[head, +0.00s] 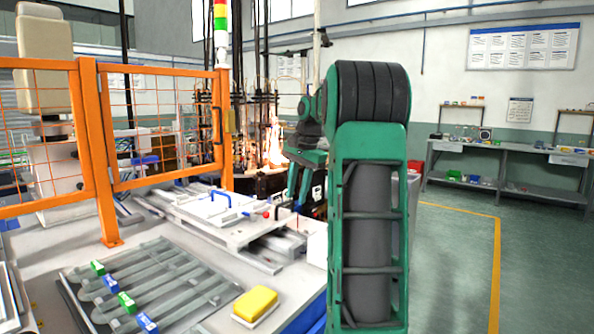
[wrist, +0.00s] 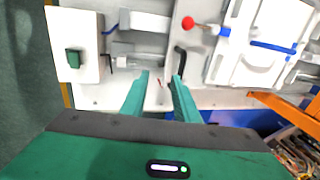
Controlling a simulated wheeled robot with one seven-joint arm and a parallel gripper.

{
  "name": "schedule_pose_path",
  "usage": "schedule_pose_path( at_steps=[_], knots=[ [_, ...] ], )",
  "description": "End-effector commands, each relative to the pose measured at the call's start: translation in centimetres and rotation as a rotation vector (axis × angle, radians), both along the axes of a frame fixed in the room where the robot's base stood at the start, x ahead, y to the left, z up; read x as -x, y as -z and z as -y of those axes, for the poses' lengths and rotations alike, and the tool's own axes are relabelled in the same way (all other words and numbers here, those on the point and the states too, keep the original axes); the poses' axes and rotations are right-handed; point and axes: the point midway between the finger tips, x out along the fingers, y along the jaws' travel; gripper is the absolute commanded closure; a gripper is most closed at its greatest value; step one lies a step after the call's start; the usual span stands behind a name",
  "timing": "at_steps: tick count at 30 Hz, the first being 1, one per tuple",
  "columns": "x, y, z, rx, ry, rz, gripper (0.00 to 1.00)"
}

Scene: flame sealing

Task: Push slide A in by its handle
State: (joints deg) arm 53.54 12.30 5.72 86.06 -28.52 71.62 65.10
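A white slide plate (head: 222,207) with a blue handle (head: 222,197) sits on rails at the bench, left of my gripper (head: 299,198). In the wrist view the white plate (wrist: 262,72) and its blue handle (wrist: 272,47) are at upper right. A red ball knob (wrist: 188,23) on a rod sticks out from the plate's left side; it also shows in the head view (head: 266,214). A black bent handle (wrist: 179,60) is just beyond the right fingertip. My gripper (wrist: 160,79) is open and empty between its fingers. No label marking slide A is readable.
A white block with a green button (wrist: 74,59) is at upper left in the wrist view. A tray of grey bars (head: 140,285) with green and blue clips and a yellow sponge (head: 255,304) lie in front. An orange mesh fence (head: 95,150) stands at left.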

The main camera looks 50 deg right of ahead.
Motion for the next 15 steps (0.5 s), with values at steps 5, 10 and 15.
schedule_pose_path(
  at_steps=[5, 10, 15],
  knots=[
    [0.2, -1.1, 0.1, 0.003, 0.001, 0.001, 0.72],
    [0.4, -2.2, 0.1, 0.003, 0.002, 0.002, 0.72],
    [0.6, -3.1, 0.2, 0.003, 0.002, 0.003, 0.72]
  ],
)
